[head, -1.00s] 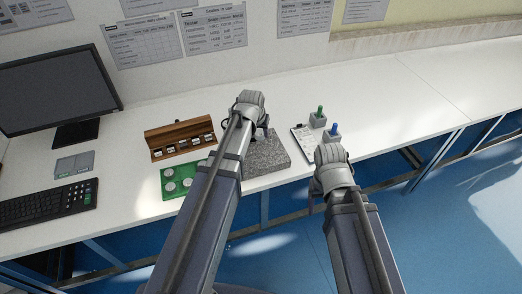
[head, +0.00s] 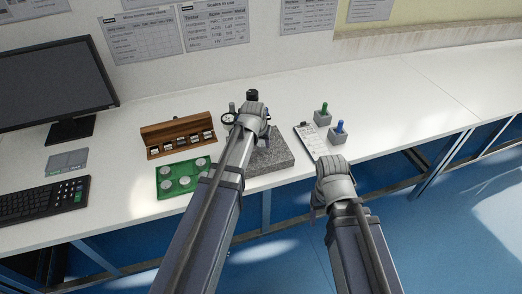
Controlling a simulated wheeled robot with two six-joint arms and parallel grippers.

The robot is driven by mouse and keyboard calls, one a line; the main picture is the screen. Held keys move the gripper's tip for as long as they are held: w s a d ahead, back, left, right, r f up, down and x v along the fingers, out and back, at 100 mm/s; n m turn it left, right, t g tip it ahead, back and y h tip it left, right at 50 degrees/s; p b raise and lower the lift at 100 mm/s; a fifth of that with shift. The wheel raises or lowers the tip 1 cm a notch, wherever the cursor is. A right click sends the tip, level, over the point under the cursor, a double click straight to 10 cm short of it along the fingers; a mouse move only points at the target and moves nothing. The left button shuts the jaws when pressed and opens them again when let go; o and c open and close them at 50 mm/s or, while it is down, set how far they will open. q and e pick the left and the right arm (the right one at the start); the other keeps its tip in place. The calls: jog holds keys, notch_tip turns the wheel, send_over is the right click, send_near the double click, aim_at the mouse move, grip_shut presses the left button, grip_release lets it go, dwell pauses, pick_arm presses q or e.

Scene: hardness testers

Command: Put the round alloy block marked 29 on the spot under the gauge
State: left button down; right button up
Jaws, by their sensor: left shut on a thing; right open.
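A dial gauge (head: 227,118) on a stand shows behind my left gripper, at the back of a grey granite plate (head: 272,157). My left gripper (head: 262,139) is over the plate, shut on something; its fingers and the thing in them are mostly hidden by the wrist. Several round metal blocks (head: 184,181) lie in a green tray (head: 163,193) left of the plate; their marks are too small to read. The spot under the gauge is hidden by my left arm. My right gripper (head: 316,207) is open, in front of the table's edge, away from the blocks.
A wooden rack (head: 178,129) with several small blocks stands behind the green tray. A clipboard (head: 310,138) lies right of the plate, beside two grey holders with a green (head: 324,108) and a blue handle (head: 339,127). A monitor and keyboard (head: 44,198) are at left. The table's right side is clear.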

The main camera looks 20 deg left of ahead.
pick_arm(q)
jog(key=shift+f+b, duration=0.7)
jog(key=shift+f, duration=0.55)
pick_arm(e)
jog(key=shift+f, duration=1.2)
pick_arm(q)
jog(key=shift+f, duration=0.2)
jog(key=shift+c, duration=1.8)
grip_release()
jog(key=shift+r, duration=0.1)
pick_arm(e)
jog(key=shift+f, duration=0.15)
pick_arm(q)
jog(key=p+v, duration=1.1)
jog(key=v, duration=0.1)
jog(key=s+d+m+g, duration=0.2)
jog(key=s+d, duration=0.5)
jog(key=s, duration=0.2)
jog(key=s+d+f+m+g+y, duration=0.1)
jog(key=s+d+m+g, duration=0.1)
jog(key=s+d, duration=0.4)
jog(key=s+g, duration=0.1)
jog(key=s, duration=0.2)
jog(key=shift+s+d, duration=0.35)
jog(key=shift+s, duration=0.05)
pick_arm(e)
notch_tip(320, 180, up, 11)
jog(key=shift+r, duration=0.2)
pick_arm(q)
jog(key=shift+f, duration=0.1)
